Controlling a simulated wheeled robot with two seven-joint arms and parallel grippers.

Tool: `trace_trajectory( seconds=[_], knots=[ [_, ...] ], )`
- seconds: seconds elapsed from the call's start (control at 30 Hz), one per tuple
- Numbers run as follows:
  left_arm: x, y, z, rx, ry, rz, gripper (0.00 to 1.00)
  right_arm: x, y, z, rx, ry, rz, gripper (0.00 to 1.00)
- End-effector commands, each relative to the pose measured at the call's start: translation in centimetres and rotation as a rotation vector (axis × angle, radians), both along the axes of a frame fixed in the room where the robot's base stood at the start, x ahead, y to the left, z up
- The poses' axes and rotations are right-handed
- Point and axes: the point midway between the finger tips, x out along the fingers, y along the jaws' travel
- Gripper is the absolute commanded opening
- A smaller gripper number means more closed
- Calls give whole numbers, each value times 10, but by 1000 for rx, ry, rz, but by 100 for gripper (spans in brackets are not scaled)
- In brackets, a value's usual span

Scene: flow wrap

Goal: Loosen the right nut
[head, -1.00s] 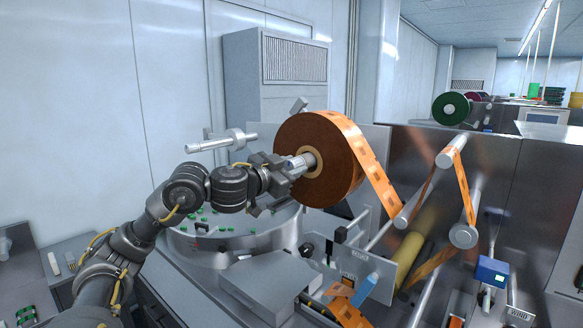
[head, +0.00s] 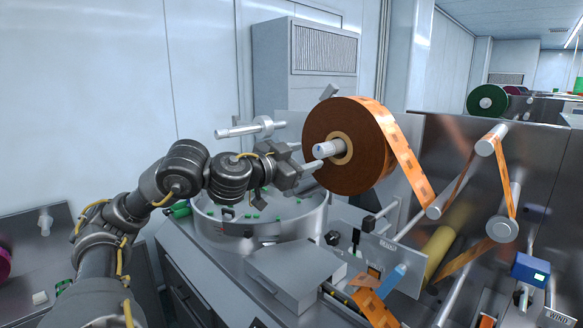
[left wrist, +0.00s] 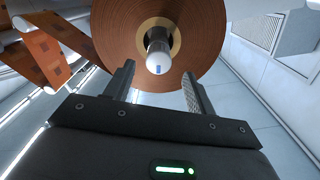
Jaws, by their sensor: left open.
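A large brown film roll (head: 345,165) with an orange web sits on a spindle. The silver-white cylindrical nut end (head: 327,149) sticks out from the roll's pale core toward my left gripper (head: 308,164). A second, bare spindle (head: 240,130) with a collar stands to the left. My right gripper is not in view.
A round metal bowl (head: 262,215) with green pieces stands below my left arm. A grey box (head: 293,272) sits in front of it. Rollers (head: 486,147) and the orange web fill the right side. A tall grey cabinet (head: 300,70) stands behind.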

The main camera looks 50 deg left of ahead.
Motion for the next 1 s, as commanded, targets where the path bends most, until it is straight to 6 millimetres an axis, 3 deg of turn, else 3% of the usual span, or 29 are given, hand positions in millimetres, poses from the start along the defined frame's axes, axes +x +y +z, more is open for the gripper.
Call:
trace_trajectory(
  seconds=[0.1,0.33,1.0],
  knots=[
    [-20,-1,-5,8,2,2,55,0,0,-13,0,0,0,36],
    [-39,-1,-3,2,1,0,55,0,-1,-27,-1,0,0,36],
    [-43,-2,-1,-1,2,-1,55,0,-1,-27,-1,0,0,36]
  ],
)
